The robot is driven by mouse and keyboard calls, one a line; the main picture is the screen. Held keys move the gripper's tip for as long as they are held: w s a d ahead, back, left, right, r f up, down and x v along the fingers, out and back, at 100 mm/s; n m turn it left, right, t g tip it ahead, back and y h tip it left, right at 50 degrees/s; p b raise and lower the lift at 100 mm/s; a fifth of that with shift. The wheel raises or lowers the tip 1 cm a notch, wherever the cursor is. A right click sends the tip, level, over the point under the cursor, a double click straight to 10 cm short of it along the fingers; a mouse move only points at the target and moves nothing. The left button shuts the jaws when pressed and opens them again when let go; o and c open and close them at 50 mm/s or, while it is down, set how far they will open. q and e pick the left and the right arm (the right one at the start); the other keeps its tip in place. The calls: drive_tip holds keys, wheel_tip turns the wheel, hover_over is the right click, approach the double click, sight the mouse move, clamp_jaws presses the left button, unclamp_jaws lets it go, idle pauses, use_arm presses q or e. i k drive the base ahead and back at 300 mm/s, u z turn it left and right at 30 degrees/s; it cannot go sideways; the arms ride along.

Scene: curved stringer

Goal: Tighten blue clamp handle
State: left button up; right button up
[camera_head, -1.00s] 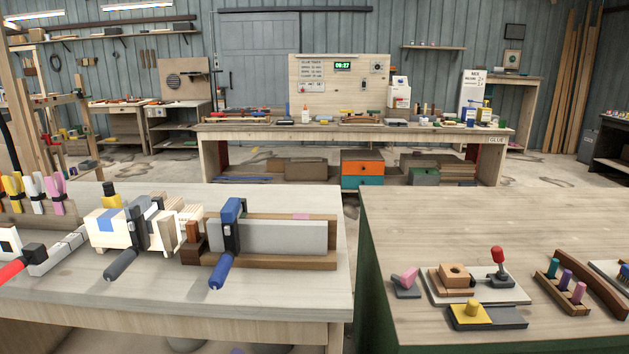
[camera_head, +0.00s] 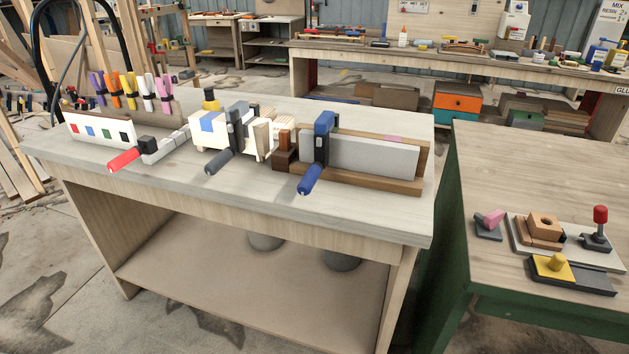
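The blue clamp (camera_head: 324,137) stands on the left workbench, over a grey panel (camera_head: 372,157) set in a wooden holder. Its blue handle (camera_head: 309,180) points down and toward me, out past the front of the panel. Whether the clamp is tight cannot be told from here. Neither of my grippers is in view.
A dark-handled clamp (camera_head: 222,158) on pale blocks and a red-handled clamp (camera_head: 127,159) sit to the left on the same workbench (camera_head: 390,215). A green-sided bench (camera_head: 490,270) with small fixtures stands at right, across a narrow gap. Bare floor lies at lower left.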

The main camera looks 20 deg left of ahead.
sight(305, 187)
drive_tip(key=u, duration=2.55)
drive_tip(key=i, duration=2.05)
drive_tip(key=z, duration=2.75)
